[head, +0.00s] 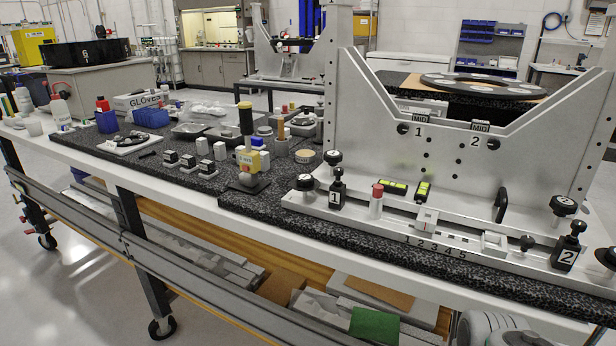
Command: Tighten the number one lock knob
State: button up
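The metal mirror fixture (440,170) stands on a black speckled slab at the right. At the left end of its base is a black upright lock piece labelled 1 (336,197), with a narrow handle on top. A round black knob (305,182) sits just left of it, and another round black knob (333,157) sits behind it. Whether any of these is tight cannot be seen. A matching black piece labelled 2 (566,253) stands at the right end, near a round black knob (563,205).
A red-capped bottle (376,200) and yellow-green levels (394,187) stand on the fixture base. A yellow-and-black tool (247,150), small blocks and blue bins (151,117) crowd the bench to the left. The bench's white front edge (300,245) is bare, with open floor at lower left.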

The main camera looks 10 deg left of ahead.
aim_at(304, 183)
jog(key=k, duration=1.1)
jog(key=u, duration=1.1)
jog(key=i, duration=1.75)
jog(key=z, duration=1)
